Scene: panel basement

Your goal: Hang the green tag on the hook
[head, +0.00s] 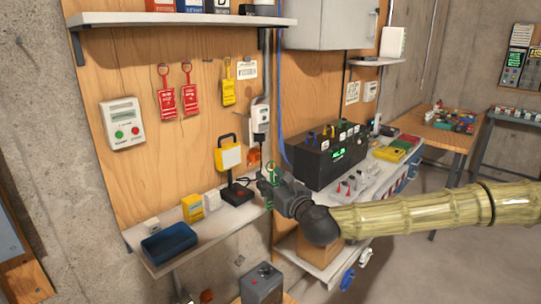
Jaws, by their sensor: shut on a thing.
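The green tag (271,169) is held at the tips of my gripper (268,184), with its loop standing above the fingers. Part of the tag is hidden by the fingers. My gripper is shut on it, in front of the lower wooden panel and close above the right end of the low white shelf. Two red tags (166,101) (190,99) and a yellow tag (228,92) hang from hooks high on the panel, up and left of my gripper.
The white shelf (165,261) carries a blue case (168,243), small yellow and white boxes and a yellow-faced lamp (229,158). A black instrument box (325,158) stands right of my gripper. A grey conduit and a plug-like device (261,118) rise behind it.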

